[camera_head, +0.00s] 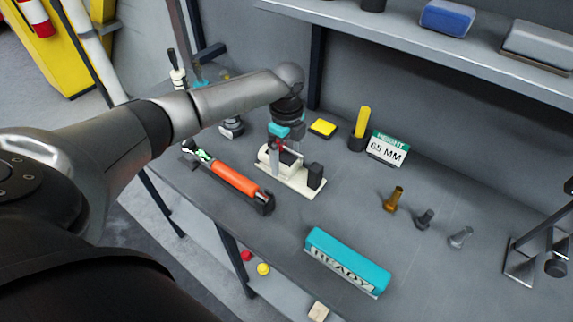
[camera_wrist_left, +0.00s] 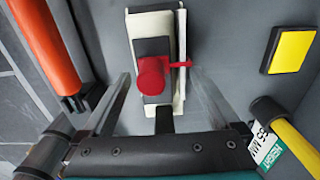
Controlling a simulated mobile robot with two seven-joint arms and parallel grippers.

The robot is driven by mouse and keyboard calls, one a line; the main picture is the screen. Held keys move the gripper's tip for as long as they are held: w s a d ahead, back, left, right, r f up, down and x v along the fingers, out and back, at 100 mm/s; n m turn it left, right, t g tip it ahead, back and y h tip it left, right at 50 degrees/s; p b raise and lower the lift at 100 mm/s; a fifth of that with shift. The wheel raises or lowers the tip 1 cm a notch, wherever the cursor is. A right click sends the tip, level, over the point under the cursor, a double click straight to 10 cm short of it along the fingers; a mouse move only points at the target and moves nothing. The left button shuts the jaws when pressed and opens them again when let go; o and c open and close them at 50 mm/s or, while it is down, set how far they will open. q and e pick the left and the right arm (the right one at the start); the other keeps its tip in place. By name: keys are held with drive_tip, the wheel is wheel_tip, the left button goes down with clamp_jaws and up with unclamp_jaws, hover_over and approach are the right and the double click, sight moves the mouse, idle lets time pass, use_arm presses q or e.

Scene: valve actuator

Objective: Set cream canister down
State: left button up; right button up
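A cream body (camera_head: 296,180) with a dark block at its right end lies on the grey bench under my left gripper. I cannot tell which part of it is the canister. In the left wrist view the cream body (camera_wrist_left: 152,22) has a grey face, with a red knob and lever (camera_wrist_left: 152,78) in front. My left gripper (camera_head: 284,162) points down over it. In the left wrist view the fingers (camera_wrist_left: 162,82) are spread apart on either side of the red knob, with no clear grip. My right gripper is not in view.
An orange cylinder (camera_head: 236,179) lies just left of the cream body. A yellow block (camera_head: 322,128), a yellow-handled tool (camera_head: 360,125) and a height sign (camera_head: 387,148) stand behind. A teal READY block (camera_head: 348,259) is at the front. Several bolts (camera_head: 394,199) stand to the right.

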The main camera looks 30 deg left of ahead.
use_arm(q)
clamp_jaws()
idle(0.6)
